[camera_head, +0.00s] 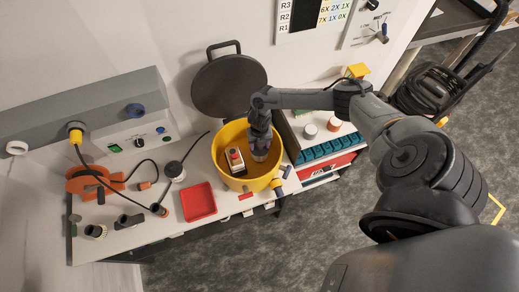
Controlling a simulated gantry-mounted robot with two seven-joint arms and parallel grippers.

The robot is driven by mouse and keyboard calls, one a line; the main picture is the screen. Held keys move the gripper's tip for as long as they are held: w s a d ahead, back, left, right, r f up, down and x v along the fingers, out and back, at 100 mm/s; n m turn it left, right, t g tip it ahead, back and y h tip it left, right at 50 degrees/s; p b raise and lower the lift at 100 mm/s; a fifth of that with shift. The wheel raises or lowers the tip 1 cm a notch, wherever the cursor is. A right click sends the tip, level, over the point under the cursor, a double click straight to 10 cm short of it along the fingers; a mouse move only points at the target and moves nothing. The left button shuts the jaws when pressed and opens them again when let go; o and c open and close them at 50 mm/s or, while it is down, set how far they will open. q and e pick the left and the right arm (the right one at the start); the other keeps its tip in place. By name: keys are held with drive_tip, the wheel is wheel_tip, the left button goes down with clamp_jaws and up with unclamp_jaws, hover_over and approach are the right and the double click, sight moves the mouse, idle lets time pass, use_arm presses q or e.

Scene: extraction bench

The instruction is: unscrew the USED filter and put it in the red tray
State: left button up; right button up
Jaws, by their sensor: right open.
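A round yellow tub (220,148) stands on the white bench. Inside it is a small pale block with a red-and-white top (236,160), which may be the used filter; no label on it is readable. My right gripper (260,156) points down into the tub, just right of that block. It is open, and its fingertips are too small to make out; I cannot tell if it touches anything. The red tray (199,202) lies flat on the bench left of the tub and looks empty. My left gripper is out of view.
A dark round lid (229,86) leans behind the tub. Left are an orange reel (95,182) with a black cable, and dark fittings (128,220). Right are a teal rack (325,148) and two small jars (310,131). A grey console (90,105) backs the bench.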

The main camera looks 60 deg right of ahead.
drive_tip(key=m+p, duration=0.2)
drive_tip(key=m, duration=0.1)
drive_tip(key=m+p, duration=0.2)
drive_tip(key=m, duration=0.2)
drive_tip(key=m+p, duration=0.2)
drive_tip(key=m, duration=0.2)
drive_tip(key=shift+a+r+p, duration=0.1)
drive_tip(key=shift+r+p, duration=0.2)
drive_tip(key=shift+r, duration=0.1)
drive_tip(key=m+p, duration=0.4)
drive_tip(key=m, duration=0.6)
drive_tip(key=shift+f, duration=0.1)
drive_tip(key=shift+f+m+p, duration=0.1)
drive_tip(key=shift+m+p, duration=0.35)
drive_tip(key=shift+m, duration=0.55)
drive_tip(key=shift+f+m, duration=0.15)
drive_tip(key=shift+m, duration=0.85)
drive_tip(key=shift+c, duration=0.4)
